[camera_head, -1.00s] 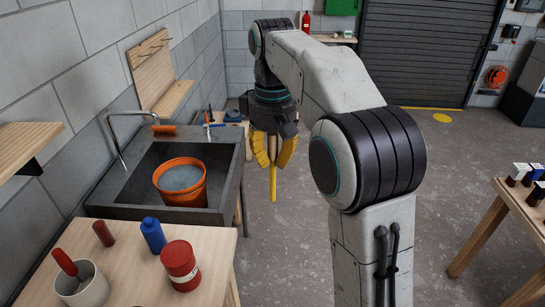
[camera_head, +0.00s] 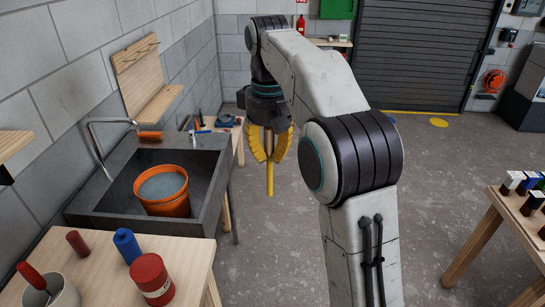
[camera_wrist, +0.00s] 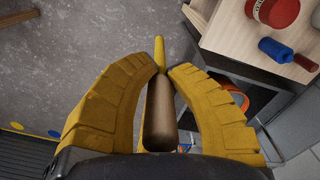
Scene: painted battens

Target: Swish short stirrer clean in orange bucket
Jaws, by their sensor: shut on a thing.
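My gripper (camera_head: 269,158) is shut on the short stirrer (camera_head: 270,180), which hangs upright with its yellow end down, over open floor to the right of the sink. In the wrist view my gripper's yellow fingers (camera_wrist: 163,72) close around the stirrer's brown handle (camera_wrist: 159,115), and its yellow end points away. The orange bucket (camera_head: 168,204) stands in the dark sink with greyish liquid in it. The bucket also shows in part in the wrist view (camera_wrist: 238,98), beyond the right finger.
The dark sink (camera_head: 205,175) has a grey tap over it. A wooden table (camera_head: 85,270) in front holds a red tin (camera_head: 151,280), a blue bottle (camera_head: 126,246) and a cup. Another table with small blocks stands at the right. The floor between is clear.

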